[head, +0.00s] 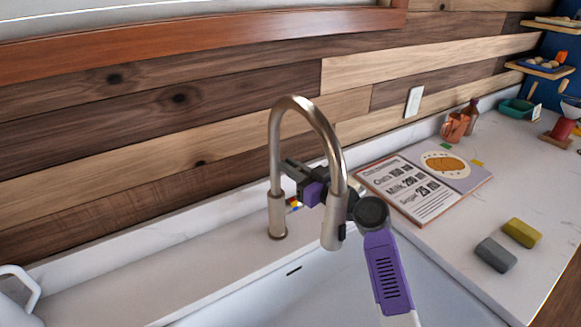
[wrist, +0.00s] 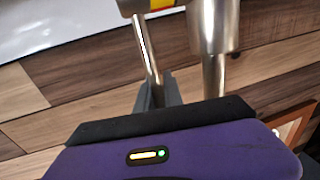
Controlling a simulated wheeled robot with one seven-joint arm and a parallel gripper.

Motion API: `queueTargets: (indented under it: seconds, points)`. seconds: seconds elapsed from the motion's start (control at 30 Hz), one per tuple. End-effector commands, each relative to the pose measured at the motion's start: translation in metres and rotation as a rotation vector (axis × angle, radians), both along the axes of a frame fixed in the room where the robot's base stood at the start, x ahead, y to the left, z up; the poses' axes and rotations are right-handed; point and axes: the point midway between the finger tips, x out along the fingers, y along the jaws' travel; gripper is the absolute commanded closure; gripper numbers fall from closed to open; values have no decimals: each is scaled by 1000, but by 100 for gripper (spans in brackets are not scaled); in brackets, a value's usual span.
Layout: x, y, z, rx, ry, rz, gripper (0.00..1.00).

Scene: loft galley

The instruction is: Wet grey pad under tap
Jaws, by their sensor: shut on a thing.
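The grey pad (head: 495,254) lies on the white counter at the right, beside a yellow pad (head: 522,232). The brushed-metal tap (head: 277,190) arches over the sink (head: 330,290). No water shows under its spout. My gripper (head: 290,168) is behind the arch, partly hidden by it. In the wrist view, its dark fingers (wrist: 158,92) are closed around the thin metal tap lever (wrist: 147,50). The tap body (wrist: 214,60) stands just right of the lever. The exact contact is partly hidden by the gripper housing.
An open recipe book (head: 420,180) lies on the counter right of the tap. Copper-brown vessels (head: 456,127) and a teal dish (head: 516,108) stand farther back. A plank wall rises close behind the tap. A white handled vessel (head: 18,290) is at the lower left.

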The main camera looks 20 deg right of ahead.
Motion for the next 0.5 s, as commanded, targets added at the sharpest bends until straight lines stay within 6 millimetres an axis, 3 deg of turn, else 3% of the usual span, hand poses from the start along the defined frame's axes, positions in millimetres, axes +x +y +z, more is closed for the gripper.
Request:
queueTargets:
  seconds: [0.5]
  points:
    - [3, -11, -1, 102, 27, -1, 100]
